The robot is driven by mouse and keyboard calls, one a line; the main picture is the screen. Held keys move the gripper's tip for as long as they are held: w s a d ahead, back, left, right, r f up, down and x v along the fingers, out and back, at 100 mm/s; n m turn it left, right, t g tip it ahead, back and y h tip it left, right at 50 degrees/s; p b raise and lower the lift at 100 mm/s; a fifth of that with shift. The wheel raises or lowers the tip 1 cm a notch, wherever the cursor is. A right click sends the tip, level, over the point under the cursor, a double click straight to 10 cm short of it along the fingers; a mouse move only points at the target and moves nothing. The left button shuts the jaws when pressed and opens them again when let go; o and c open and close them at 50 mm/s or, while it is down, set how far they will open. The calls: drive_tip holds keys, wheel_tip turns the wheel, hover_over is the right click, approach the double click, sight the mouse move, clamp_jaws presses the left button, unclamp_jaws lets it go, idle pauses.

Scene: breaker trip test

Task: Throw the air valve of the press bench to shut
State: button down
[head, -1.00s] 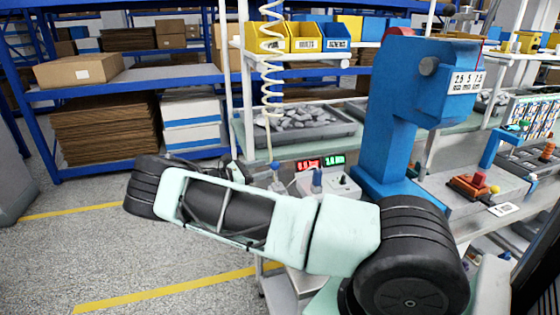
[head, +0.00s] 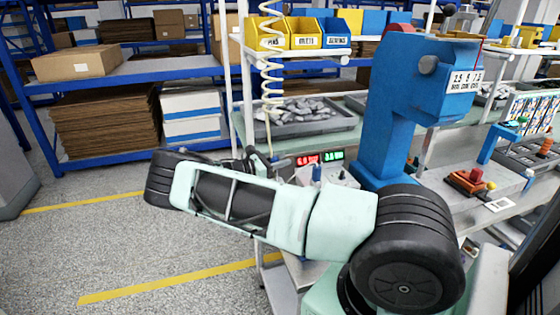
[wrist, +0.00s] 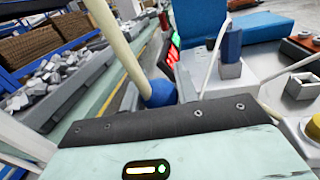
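The press bench carries a tall blue press (head: 400,110) at its right. A blue upright handle on a small grey block (wrist: 231,48) stands on the bench in the wrist view; it also shows just above my arm in the head view (head: 317,172). It may be the air valve; no label for it is readable. A cream hose or rod with a round blue end (wrist: 158,93) is close ahead of my gripper. My gripper's dark front edge and pale housing (wrist: 165,125) fill the lower wrist view.
A display with red and green digits (head: 320,158) stands behind my arm. A coiled cream hose (head: 270,70) hangs above the bench. A grey tray of metal parts (head: 300,125) and a red-topped fixture (head: 470,182) flank the press. Open floor lies at the left.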

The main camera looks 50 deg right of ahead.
drive_tip(key=shift+s+a, duration=0.1)
drive_tip(key=shift+s, duration=0.05)
drive_tip(key=m+b, duration=0.1)
drive_tip(key=m, duration=0.1)
drive_tip(key=s+b, duration=0.1)
drive_tip(key=shift+s+a+r+m+b, duration=0.1)
drive_tip(key=shift+a+r+m+b, duration=0.15)
drive_tip(key=shift+a+m+b, duration=0.15)
drive_tip(key=s+m+b, duration=0.1)
drive_tip(key=m, duration=0.1)
drive_tip(key=s+a+m+g+b, duration=0.1)
drive_tip(key=m, duration=0.1)
drive_tip(key=shift+a+r+h+b, duration=0.1)
drive_tip(key=shift+r+h+b, duration=0.05)
drive_tip(key=shift+h+b, duration=0.25)
drive_tip(key=shift+s+a+f+m+g+b, duration=0.15)
drive_tip(key=shift+s+a+m+b, duration=0.15)
drive_tip(key=shift+s+m+b, duration=0.5)
drive_tip(key=shift+s+a+m+g+b, duration=0.25)
drive_tip(key=shift+m+b, duration=0.25)
drive_tip(key=shift+m, duration=0.7)
drive_tip(key=shift+s+a+f+m+g+b, duration=0.1)
drive_tip(key=shift+s+a+m+b, duration=0.25)
drive_tip(key=shift+m+b, duration=0.5)
drive_tip(key=shift+m, duration=0.25)
drive_tip(key=c, duration=1.1)
unclamp_jaws()
